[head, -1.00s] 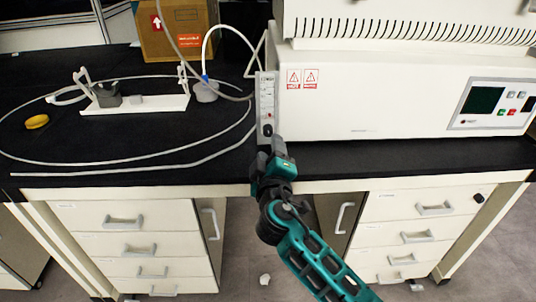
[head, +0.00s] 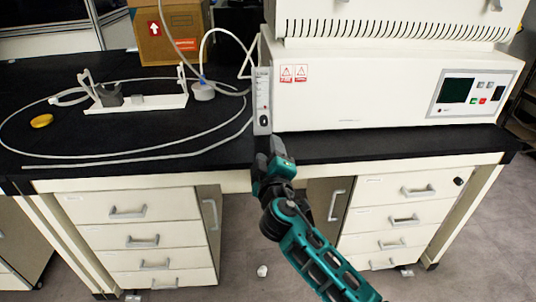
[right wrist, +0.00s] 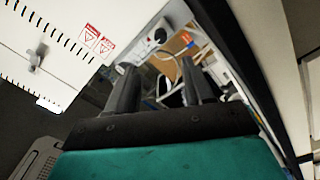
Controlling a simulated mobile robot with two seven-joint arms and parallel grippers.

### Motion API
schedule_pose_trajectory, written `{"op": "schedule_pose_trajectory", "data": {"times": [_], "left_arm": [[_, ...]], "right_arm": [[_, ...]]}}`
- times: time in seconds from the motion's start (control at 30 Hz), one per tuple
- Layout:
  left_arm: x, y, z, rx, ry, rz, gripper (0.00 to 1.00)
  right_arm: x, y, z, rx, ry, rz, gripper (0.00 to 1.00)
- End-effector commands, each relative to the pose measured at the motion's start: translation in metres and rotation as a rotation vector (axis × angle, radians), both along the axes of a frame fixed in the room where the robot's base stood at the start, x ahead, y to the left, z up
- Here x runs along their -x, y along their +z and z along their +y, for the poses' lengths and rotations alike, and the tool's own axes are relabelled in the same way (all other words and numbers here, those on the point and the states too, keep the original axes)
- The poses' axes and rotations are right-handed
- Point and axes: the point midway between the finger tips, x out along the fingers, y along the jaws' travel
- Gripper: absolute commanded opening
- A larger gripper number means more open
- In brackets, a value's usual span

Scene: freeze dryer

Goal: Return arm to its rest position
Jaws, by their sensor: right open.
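My right gripper (head: 266,148) is at the front edge of the black bench, just below the lower left corner of the white freeze dryer (head: 350,100). Its teal arm comes up from the lower right of the head view. In the right wrist view, the two dark fingers of the right gripper (right wrist: 158,85) stand apart with nothing between them. The dryer's side panel with a dark switch (head: 263,118) is just beyond the fingertips in the head view. I cannot tell whether they touch it. My left gripper is not in view.
A cardboard box (head: 170,35) stands behind. Drawer cabinets (head: 140,240) are below, with open floor between them.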

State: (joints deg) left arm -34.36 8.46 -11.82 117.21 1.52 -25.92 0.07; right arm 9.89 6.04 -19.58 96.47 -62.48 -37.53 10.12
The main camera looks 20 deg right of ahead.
Motion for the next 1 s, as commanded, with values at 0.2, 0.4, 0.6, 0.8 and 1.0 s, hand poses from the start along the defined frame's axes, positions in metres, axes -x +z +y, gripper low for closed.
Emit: {"op": "schedule_pose_trajectory", "data": {"times": [0.2, 0.4, 0.6, 0.8, 1.0], "left_arm": [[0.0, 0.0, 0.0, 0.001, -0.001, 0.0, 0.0], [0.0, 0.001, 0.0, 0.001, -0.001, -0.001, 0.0], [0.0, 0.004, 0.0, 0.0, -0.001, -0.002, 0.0], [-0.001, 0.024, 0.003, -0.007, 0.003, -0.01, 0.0], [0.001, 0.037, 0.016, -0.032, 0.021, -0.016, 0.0]], "right_arm": [[-0.001, 0.0, -0.001, 0.0, 0.0, 0.0, 0.52], [-0.001, 0.0, -0.001, 0.0, 0.0, 0.0, 0.52], [0.004, -0.006, 0.0, -0.018, 0.008, 0.02, 0.52], [0.056, -0.067, 0.005, -0.22, 0.082, 0.199, 0.52], [0.153, -0.124, 0.016, -0.56, 0.143, 0.405, 0.52]]}}
